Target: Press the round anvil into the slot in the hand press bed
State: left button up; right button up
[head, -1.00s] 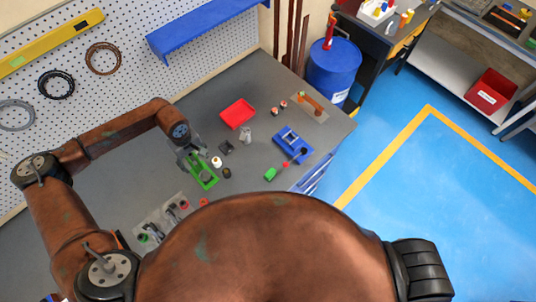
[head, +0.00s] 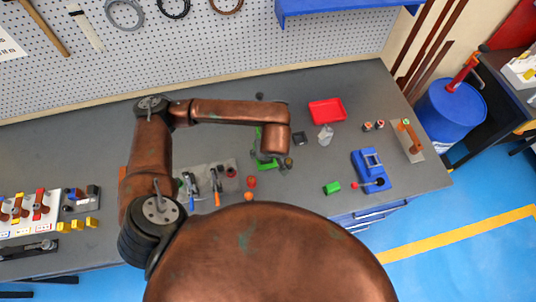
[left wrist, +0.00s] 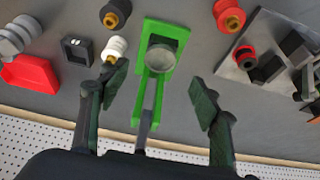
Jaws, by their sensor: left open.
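A green frame (left wrist: 178,32) with a round grey metal disc (left wrist: 160,58) on it lies in the left wrist view. It looks like the hand press, and the disc may be the round anvil; I cannot tell whether it sits in a slot. My left gripper (left wrist: 160,76) is open, its dark fingers on either side of the green frame, with nothing between them that looks gripped. In the head view my left wrist hangs over the green frame (head: 266,163) and hides part of it and the gripper. My right gripper is not in view.
White-and-brass (left wrist: 115,48) and black-and-brass pieces (left wrist: 116,12) stand close left of the frame, near a black square block (left wrist: 77,51).

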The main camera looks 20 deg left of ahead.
pick_arm(q)
jog(key=shift+p+x, duration=0.35)
jog(key=shift+x, duration=3.4)
jog(key=c, duration=1.5)
